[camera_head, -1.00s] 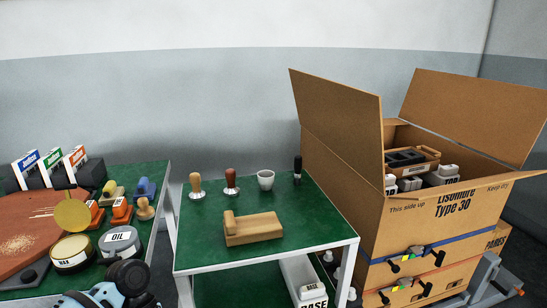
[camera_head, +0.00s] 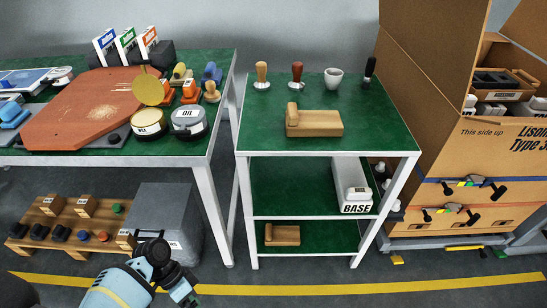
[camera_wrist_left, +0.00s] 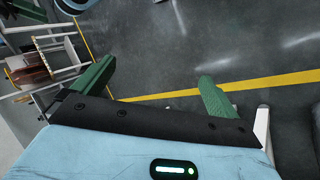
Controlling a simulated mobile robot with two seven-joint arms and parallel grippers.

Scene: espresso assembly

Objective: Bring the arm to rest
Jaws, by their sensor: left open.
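My left arm comes in at the bottom left of the head view, low in front of the tables. Its gripper (camera_head: 186,294) is partly cut off by the bottom edge there. In the left wrist view the gripper (camera_wrist_left: 156,80) has its two green fingers wide apart, with only grey floor and a yellow line between them. It is open and empty, touching nothing that I can see. My right gripper is not in view.
A green-topped shelf table (camera_head: 350,148) carries tampers, a white cup (camera_head: 333,78) and a wooden block (camera_head: 314,122). A workbench (camera_head: 203,145) stands left, with a grey bin (camera_head: 165,210) below. Cardboard boxes (camera_head: 445,150) stand right. Floor in front is clear.

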